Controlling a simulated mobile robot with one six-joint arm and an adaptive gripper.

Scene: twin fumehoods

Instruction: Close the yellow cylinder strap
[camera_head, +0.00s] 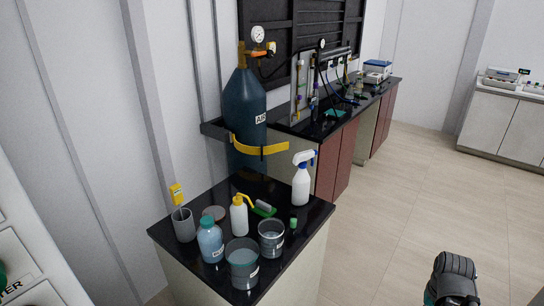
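A dark blue-green gas cylinder (246,105) stands upright against the wall, behind a small black-topped bench. The yellow strap (262,150) runs across the front of its lower body. The strap's right end sticks out past the cylinder's right side, apart from the dark bracket (215,130) behind, so the strap looks swung open. Whether a latch or catch sits there is too small to tell. A dark ribbed part of my arm shows at the lower right, well away from the cylinder. My gripper's fingers are not visible.
The near bench (300,240) carries a spray bottle (301,180), a yellow-topped wash bottle (239,215), a blue-capped bottle (210,242) and several containers. A longer bench with apparatus (345,125) stands behind to the right. The floor (410,190) on the right is clear.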

